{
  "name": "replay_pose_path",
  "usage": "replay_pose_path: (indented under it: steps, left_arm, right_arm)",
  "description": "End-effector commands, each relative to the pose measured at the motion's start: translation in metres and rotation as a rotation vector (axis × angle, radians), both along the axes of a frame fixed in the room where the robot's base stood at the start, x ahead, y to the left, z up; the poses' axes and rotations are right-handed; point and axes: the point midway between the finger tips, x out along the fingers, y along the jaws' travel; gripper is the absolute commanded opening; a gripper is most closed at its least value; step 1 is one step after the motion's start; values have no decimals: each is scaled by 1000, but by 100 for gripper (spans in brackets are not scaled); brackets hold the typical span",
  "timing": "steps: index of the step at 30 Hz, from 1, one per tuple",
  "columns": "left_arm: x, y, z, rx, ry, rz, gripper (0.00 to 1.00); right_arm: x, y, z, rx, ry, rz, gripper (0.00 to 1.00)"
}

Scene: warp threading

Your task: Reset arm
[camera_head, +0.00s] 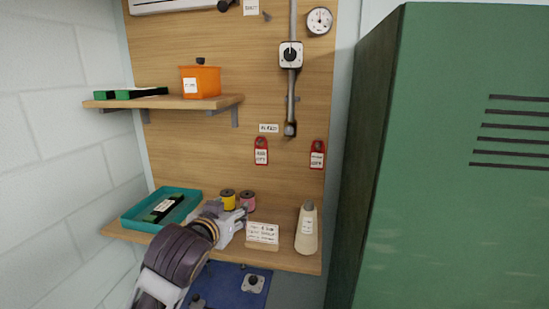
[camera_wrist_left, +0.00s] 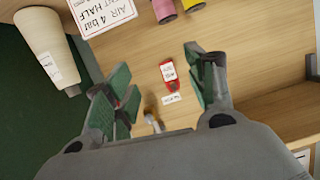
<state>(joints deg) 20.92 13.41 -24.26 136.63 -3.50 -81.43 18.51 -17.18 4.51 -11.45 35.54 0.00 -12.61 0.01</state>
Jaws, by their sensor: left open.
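My left gripper (camera_head: 236,215) reaches in from the lower left over the lower shelf (camera_head: 285,260), in front of the yellow spool (camera_head: 228,199) and pink spool (camera_head: 248,200). In the left wrist view its two green-padded fingers (camera_wrist_left: 160,82) stand wide apart with nothing held between them. A red tag (camera_wrist_left: 169,72) on the wooden board shows in the gap behind them. My right gripper is in neither view.
A cream cone (camera_head: 306,230) and a lettered card (camera_head: 262,233) stand right of the gripper. A teal tray (camera_head: 130,222) lies left. An upper shelf (camera_head: 220,101) holds an orange box (camera_head: 200,80). A green cabinet (camera_head: 450,200) fills the right side.

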Motion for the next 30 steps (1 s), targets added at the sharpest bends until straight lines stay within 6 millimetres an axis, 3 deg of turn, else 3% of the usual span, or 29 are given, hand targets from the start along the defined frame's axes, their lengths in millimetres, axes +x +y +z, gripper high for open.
replay_pose_path:
  steps: [3, 14, 30]
  left_arm:
    - [-5, 8, -31, 5, 65, 8, 55]
    - [-30, 29, -115, 24, 248, 27, 55]
    - [-96, 63, -231, 60, 529, 48, 55]
  right_arm:
    - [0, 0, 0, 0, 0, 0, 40]
    - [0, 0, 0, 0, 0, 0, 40]
    - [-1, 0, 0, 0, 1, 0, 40]
